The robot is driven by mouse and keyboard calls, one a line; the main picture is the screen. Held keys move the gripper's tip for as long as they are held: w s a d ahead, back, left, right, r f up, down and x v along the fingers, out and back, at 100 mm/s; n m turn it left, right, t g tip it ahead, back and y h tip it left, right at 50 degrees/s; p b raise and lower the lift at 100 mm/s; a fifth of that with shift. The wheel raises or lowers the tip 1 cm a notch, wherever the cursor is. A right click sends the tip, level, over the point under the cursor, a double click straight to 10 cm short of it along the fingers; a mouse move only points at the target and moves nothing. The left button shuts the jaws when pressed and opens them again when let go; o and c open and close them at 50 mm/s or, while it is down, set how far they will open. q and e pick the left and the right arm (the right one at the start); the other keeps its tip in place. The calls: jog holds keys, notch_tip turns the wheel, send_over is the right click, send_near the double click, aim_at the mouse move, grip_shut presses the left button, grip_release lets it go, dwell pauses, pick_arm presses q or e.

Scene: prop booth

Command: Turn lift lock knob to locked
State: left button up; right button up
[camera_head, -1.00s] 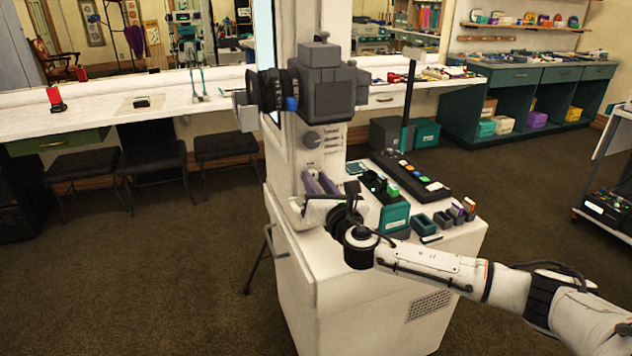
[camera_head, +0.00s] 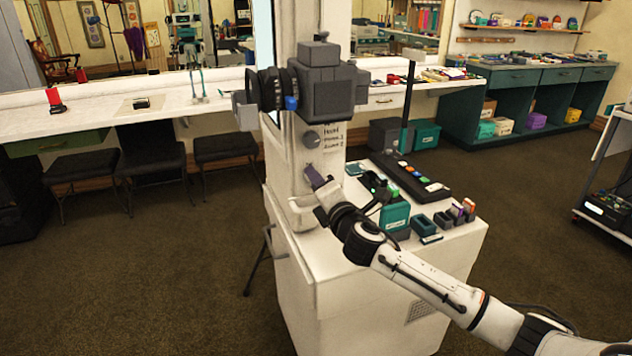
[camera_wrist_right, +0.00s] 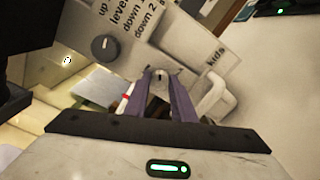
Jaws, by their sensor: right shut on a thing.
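The lift lock knob (camera_wrist_right: 160,77) is a small pale round knob with a dark mark, low on the white column's face. In the right wrist view it sits between the tips of my right gripper's purple fingers. My right gripper (camera_wrist_right: 160,80) is shut on it. In the head view the right gripper (camera_head: 309,171) reaches up to the column from the lower right, and its fingers hide the knob. How far the knob is turned is hard to tell. My left gripper is not in view.
A larger dark dial (camera_wrist_right: 105,47) sits beside printed labels reading up, level, down 1 and down 2. In the head view, a dark camera-like head (camera_head: 318,85) tops the column. Teal boxes (camera_head: 394,214) and a button panel (camera_head: 410,178) crowd the white cabinet top by my right arm.

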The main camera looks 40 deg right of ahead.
jog(key=m, duration=0.6)
jog(key=shift+m, duration=0.4)
dwell(0.3)
jog(key=o, duration=1.1)
jog(key=shift+c, duration=0.2)
jog(key=v, duration=1)
jog(key=shift+s, duration=0.2)
jog(key=shift+f, duration=0.1)
